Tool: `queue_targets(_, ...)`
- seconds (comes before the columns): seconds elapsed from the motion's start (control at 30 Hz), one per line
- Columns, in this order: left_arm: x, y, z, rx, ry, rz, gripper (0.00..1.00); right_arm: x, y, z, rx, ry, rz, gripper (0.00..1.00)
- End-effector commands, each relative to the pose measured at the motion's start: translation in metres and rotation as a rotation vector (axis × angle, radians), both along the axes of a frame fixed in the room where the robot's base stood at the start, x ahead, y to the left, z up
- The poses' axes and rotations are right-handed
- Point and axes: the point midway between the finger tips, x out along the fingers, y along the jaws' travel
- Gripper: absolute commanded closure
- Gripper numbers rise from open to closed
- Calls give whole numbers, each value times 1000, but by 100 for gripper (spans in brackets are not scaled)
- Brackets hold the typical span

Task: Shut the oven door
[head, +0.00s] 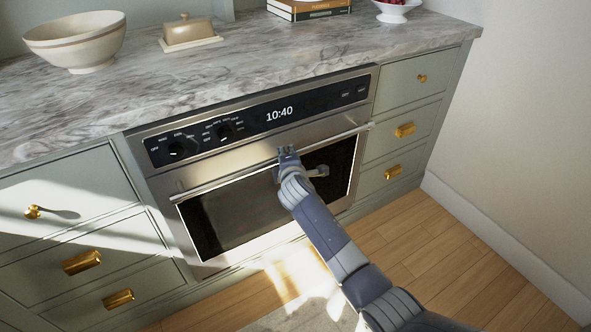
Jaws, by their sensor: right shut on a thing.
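The oven (150,188) is built into the grey-green cabinets under the counter. Its door (235,212) has a dark glass window and stands upright, flush or nearly flush with the front; I cannot tell if a small gap is left. A long metal handle bar (225,178) runs across the top of the door. My right gripper (287,152) is at the middle of this bar and shut on it, and my arm hides part of the window. My left gripper is not in view.
Drawers with gold knobs flank the oven, on the left (75,200) and on the right (412,80). The marble counter (240,65) above holds a bowl (75,42), a butter dish (188,32) and books (308,10). The wooden floor (450,250) at the right is clear.

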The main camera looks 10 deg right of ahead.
Motion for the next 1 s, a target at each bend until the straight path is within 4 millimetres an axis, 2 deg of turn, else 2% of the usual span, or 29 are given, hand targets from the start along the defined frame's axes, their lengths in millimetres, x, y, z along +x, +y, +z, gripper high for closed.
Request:
queue_targets(0.4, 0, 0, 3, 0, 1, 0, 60, 4, 4, 2, 3, -1, 3, 100)
queue_targets(0.43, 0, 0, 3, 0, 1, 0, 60, 5, 4, 3, 3, -2, 3, 74)
queue_targets(0.5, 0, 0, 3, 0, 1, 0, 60, 5, 4, 3, 3, -2, 3, 60)
queue_targets(1.0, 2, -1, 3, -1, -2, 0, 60, -2, 2, 2, 1, 3, -2, 60)
